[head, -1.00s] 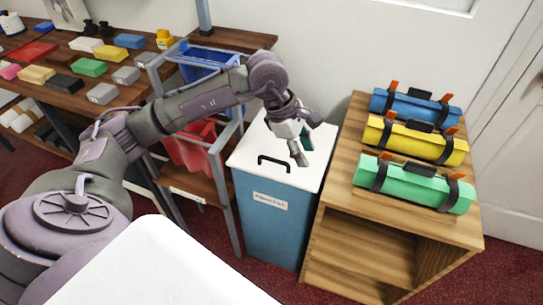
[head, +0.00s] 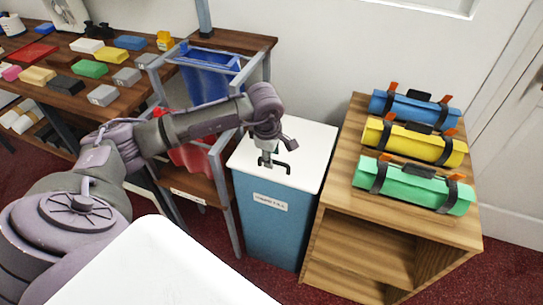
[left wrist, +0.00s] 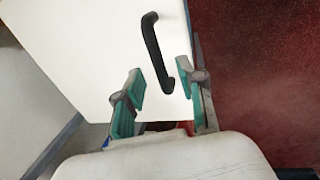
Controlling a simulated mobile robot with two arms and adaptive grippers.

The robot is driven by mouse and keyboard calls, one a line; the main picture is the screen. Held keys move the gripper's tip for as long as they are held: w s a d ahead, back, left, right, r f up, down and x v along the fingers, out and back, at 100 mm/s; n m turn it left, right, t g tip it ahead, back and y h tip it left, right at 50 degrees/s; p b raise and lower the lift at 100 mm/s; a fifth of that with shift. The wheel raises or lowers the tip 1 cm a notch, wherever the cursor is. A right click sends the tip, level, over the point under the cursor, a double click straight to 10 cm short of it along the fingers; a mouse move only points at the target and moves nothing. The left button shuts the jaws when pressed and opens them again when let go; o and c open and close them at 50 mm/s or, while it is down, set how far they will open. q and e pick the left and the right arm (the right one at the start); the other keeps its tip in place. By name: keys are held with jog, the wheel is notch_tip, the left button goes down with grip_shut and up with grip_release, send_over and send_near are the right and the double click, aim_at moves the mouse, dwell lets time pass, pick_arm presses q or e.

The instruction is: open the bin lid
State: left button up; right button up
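The blue bin (head: 270,225) has a flat white lid (head: 312,150) that lies shut on top, with a black bar handle (head: 287,166) near its front edge. My left gripper (head: 266,161) hangs pointing down over the handle and hides part of it. In the left wrist view the gripper (left wrist: 160,79) is open, with teal pads on both fingers. One end of the handle (left wrist: 153,45) shows between the fingertips, and nothing is clamped. I cannot tell the exact height gap. The white lid (left wrist: 105,45) fills much of that view. My right gripper is not in view.
A wooden shelf unit (head: 335,245) with blue, yellow and green rolls stands close right of the bin. A grey rack (head: 237,200) with blue and red bins stands close left. A counter (head: 60,100) with coloured blocks is farther left. The wall is behind.

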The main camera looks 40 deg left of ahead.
pick_arm(q)
jog(key=shift+w+f, duration=0.1)
jog(key=shift+f, duration=0.55)
grip_shut()
